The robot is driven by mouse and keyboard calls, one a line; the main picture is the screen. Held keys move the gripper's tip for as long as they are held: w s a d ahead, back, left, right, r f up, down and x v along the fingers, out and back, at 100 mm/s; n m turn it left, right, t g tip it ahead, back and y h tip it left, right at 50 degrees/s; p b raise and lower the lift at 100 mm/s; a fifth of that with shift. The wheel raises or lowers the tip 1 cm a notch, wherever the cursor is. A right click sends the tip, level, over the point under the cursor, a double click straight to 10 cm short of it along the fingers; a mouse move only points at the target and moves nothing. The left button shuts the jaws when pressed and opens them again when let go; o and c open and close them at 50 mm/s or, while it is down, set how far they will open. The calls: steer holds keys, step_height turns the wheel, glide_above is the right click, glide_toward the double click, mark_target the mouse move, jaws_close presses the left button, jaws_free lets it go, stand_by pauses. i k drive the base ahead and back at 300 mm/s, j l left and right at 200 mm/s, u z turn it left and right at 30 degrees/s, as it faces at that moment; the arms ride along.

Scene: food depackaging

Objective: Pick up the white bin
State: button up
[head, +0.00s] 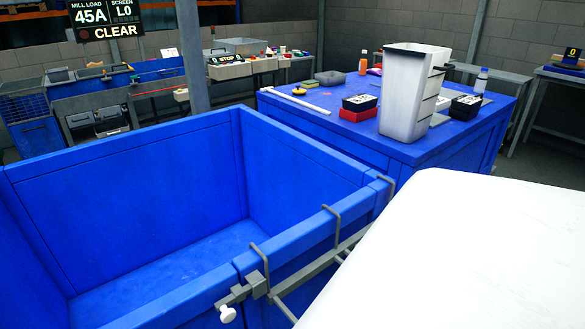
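The white bin (406,95) stands upright on the blue-topped table (300,115) right of centre. It is tall, looks empty from its open top, and has dark-edged slots or handles down its right side. Nothing holds it. My gripper is not in this view, so whether it is open or shut does not show.
A large, empty blue open-topped container (190,250) fills the left foreground, with metal bars hooked over its near rim. Around the bin are a red-and-black box (359,108), a black box (465,107), an orange bottle (363,66) and a clear bottle (481,81).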

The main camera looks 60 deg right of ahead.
mark_target(413, 74)
steer(key=k+l, duration=0.1)
steer(key=k, duration=0.3)
steer(key=k+z, duration=0.15)
steer(key=z, duration=1.9)
steer(key=k, duration=0.5)
steer(key=k+u, duration=0.15)
steer(key=u, duration=1)
steer(key=i+l+u, duration=0.2)
steer(key=l, duration=0.2)
steer(key=l+u, duration=0.15)
steer(key=l, duration=0.8)
steer(key=i+l, duration=0.1)
steer(key=l, duration=0.45)
